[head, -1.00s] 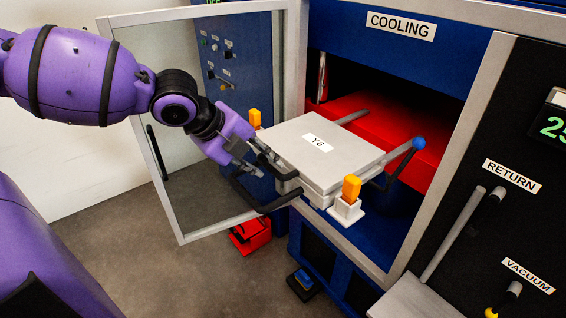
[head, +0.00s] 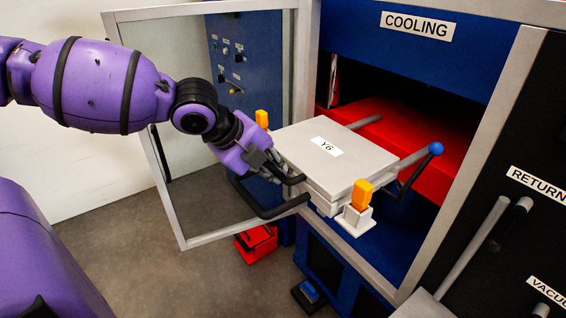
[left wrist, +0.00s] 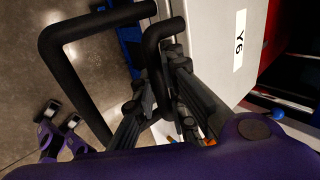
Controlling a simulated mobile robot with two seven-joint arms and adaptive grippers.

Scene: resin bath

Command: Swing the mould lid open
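The grey mould (head: 340,148), labelled Y6, sits in front of the cooling chamber with its flat lid down; it also shows in the left wrist view (left wrist: 215,40). A small black handle (left wrist: 163,32) comes off its near left side, above a larger black loop handle (head: 262,211), which also shows in the left wrist view (left wrist: 62,75). My left gripper (head: 280,172) is at the small handle. In the left wrist view its fingers (left wrist: 160,82) stand apart on both sides of the bar; firm contact is not visible. My right gripper is not in view.
Orange clamps (head: 361,194) stand at the mould's near right and far left (head: 262,118). A blue-knobbed lever (head: 435,149) is to the right. An open framed glass door (head: 165,180) stands at left, close to my arm. A red surface (head: 400,140) lies inside the chamber.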

